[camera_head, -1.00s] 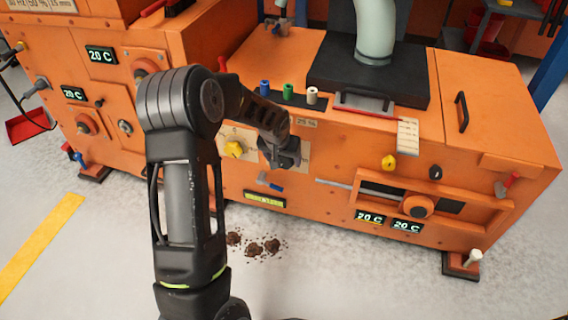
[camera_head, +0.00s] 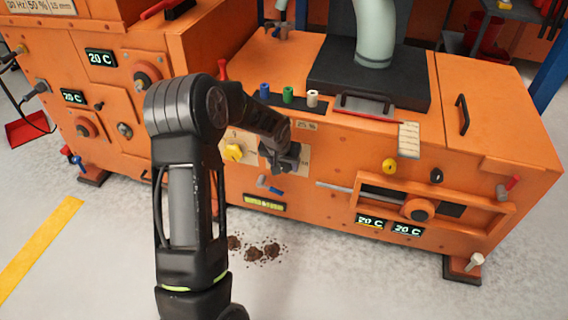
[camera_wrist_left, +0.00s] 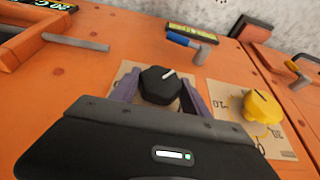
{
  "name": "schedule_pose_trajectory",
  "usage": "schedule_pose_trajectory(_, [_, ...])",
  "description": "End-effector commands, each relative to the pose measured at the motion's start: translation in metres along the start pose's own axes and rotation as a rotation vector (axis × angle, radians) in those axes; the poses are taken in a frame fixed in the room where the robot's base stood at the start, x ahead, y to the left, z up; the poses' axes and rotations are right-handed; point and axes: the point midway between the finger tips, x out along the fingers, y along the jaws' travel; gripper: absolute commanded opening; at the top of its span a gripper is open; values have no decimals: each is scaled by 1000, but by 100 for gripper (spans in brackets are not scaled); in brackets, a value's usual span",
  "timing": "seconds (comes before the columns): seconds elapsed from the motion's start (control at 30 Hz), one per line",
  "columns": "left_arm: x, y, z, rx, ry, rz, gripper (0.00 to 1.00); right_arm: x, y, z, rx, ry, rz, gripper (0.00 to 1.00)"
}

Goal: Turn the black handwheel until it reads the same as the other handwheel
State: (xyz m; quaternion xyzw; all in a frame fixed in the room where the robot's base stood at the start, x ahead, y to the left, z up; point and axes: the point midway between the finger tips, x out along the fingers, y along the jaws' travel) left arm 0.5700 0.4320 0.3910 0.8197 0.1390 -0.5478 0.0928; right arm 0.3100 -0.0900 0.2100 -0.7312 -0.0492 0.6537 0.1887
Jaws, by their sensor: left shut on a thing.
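The black handwheel (camera_wrist_left: 160,86) is a dark six-sided knob with a white mark, on a pale plate on the orange machine. In the wrist view its mark points up and right. My left gripper (camera_wrist_left: 158,92) is shut on it, one purple finger on each side. In the head view my left gripper (camera_head: 281,157) covers the black handwheel. The yellow handwheel (camera_head: 233,152) is just left of it on its own pale dial plate. In the wrist view this yellow handwheel (camera_wrist_left: 262,106) has a dark mark pointing up and left; parts of its scale show. My right gripper is not in view.
Blue, green and white knobs (camera_head: 288,94) line the top edge. Another yellow knob (camera_head: 389,166) is to the right. Brown debris (camera_head: 254,252) lies on the floor.

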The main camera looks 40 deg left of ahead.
Motion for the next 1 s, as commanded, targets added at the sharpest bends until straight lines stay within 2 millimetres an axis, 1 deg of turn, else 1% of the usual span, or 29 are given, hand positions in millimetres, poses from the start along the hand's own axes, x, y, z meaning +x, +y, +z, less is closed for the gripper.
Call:
schedule_pose_trajectory(0.03, [0, 0, 0, 0, 0, 0, 27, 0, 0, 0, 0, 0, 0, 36])
schedule_pose_trajectory(0.2, [0, 0, 0, 0, 0, 0, 14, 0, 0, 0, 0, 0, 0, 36])
schedule_pose_trajectory(0.47, [-1, -1, 0, -9, 0, 15, 14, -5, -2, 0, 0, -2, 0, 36])
schedule_pose_trajectory(0.67, [-3, -3, -1, -35, -2, 70, 14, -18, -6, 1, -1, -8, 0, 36])
schedule_pose_trajectory(0.9, [-3, -6, 0, -98, -1, 206, 14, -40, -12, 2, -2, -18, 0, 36])
schedule_pose_trajectory(1.0, [-1, -6, 0, -131, -1, 282, 14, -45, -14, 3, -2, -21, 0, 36])
